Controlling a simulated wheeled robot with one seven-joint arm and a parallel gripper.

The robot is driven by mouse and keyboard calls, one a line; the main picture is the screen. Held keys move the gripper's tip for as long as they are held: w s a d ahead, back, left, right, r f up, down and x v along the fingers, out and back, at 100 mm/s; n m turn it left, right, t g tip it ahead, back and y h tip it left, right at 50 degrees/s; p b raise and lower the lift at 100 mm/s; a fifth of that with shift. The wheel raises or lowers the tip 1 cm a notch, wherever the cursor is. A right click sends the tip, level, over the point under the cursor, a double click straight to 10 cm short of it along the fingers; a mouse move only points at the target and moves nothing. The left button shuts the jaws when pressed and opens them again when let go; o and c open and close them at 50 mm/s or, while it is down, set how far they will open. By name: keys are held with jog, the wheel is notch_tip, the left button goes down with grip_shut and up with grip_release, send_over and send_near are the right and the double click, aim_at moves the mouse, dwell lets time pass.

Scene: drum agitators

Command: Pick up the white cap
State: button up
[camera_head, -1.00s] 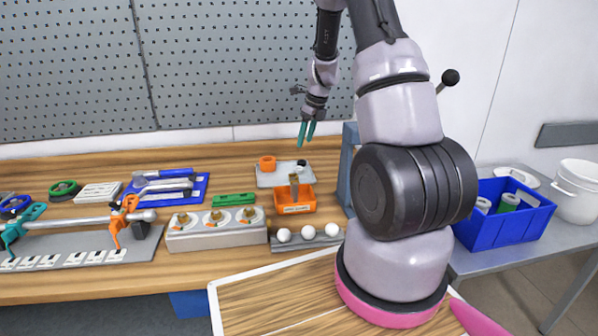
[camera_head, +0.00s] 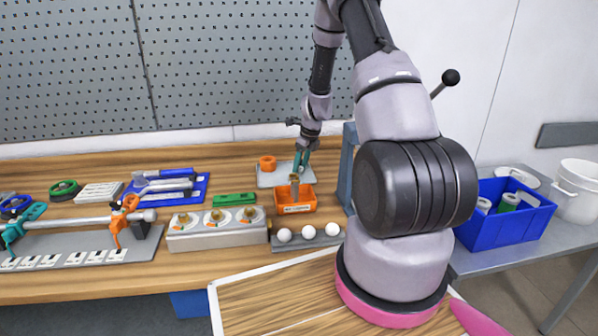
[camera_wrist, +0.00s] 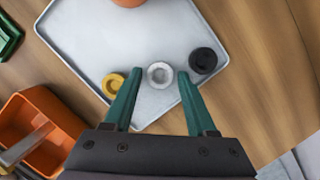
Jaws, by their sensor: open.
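The white cap (camera_wrist: 159,74) is a small round piece with a ring-shaped top, lying on a grey tray (camera_wrist: 97,42) in the wrist view. A yellow cap (camera_wrist: 112,86) lies to its left and a black cap (camera_wrist: 203,61) to its right. My gripper (camera_wrist: 160,80) has its two green fingers apart, one on each side of the white cap in this view. The fingers seem not to touch it; their height above the tray is hard to tell. In the head view my gripper (camera_head: 301,162) is over the tray's right part and hides the caps.
An orange cup-like piece (camera_head: 267,162) stands at the tray's back left. An orange bin (camera_head: 293,207) is just in front of the tray. A rack with white balls (camera_head: 308,232) and a dial box (camera_head: 216,240) stand nearer. A blue-grey post (camera_head: 346,165) rises to the right.

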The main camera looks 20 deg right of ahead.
grip_shut()
